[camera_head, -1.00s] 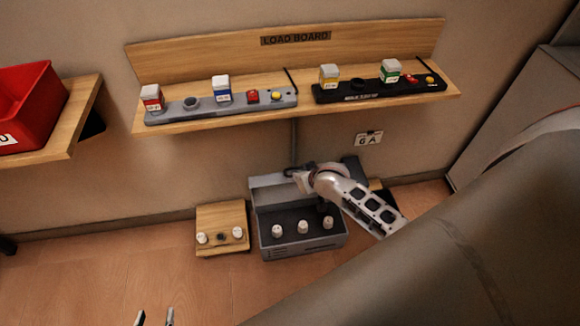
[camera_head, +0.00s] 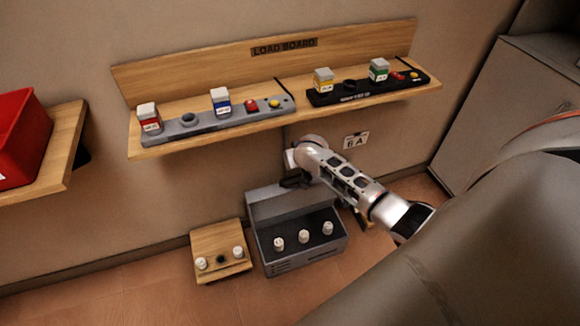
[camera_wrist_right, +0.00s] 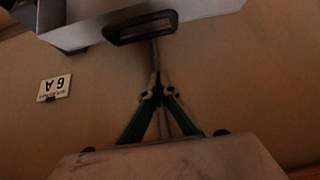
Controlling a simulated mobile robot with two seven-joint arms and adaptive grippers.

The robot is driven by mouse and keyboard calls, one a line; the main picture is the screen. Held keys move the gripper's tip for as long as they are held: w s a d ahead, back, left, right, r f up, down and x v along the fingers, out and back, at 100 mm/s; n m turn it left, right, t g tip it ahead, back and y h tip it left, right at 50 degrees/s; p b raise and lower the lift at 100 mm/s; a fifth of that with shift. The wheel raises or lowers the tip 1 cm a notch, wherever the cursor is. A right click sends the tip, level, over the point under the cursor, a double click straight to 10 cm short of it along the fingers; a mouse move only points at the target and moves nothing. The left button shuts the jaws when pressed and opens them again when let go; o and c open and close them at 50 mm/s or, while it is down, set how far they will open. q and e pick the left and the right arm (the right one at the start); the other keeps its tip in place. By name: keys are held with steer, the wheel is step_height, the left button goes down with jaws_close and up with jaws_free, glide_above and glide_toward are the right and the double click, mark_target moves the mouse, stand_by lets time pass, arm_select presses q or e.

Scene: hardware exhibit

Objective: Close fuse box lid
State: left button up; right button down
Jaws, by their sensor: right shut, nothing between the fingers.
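The grey fuse box (camera_head: 306,262) stands on the floor against the wall, its lid (camera_head: 285,203) raised open at the back. White round-topped fuses sit inside it. My right gripper (camera_head: 292,174) is at the lid's upper edge, partly hidden behind its own wrist. In the right wrist view, which shows the scene upside down, my right gripper (camera_wrist_right: 157,92) is shut and empty. A dark loop handle (camera_wrist_right: 140,27) on the grey lid (camera_wrist_right: 75,22) lies beyond the fingertips, seemingly apart from them. My left gripper is out of view.
A wooden block (camera_head: 219,241) with white fuses stands left of the box. Above, a load board shelf (camera_head: 155,151) carries fuse blocks on two strips. A wall plate (camera_head: 355,141) is right of my wrist. A red bin (camera_head: 20,130) is at the far left.

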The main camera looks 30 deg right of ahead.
steer(key=b, duration=0.2)
glide_above(290, 182)
step_height(290, 182, down, 4)
steer(key=f+b, duration=0.1)
steer(key=w+f+b, duration=0.1)
steer(key=f, duration=0.1)
steer(key=shift+d+f, duration=0.1)
steer(key=shift+f, duration=0.1)
steer(key=shift+s+f, duration=0.25)
steer(key=shift+s, duration=0.3)
steer(key=shift+s+a, duration=0.15)
steer(key=shift+a, duration=0.05)
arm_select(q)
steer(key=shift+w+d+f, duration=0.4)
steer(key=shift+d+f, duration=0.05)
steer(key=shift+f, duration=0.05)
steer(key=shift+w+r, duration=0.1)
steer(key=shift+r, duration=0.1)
arm_select(e)
steer(key=shift+s, duration=0.15)
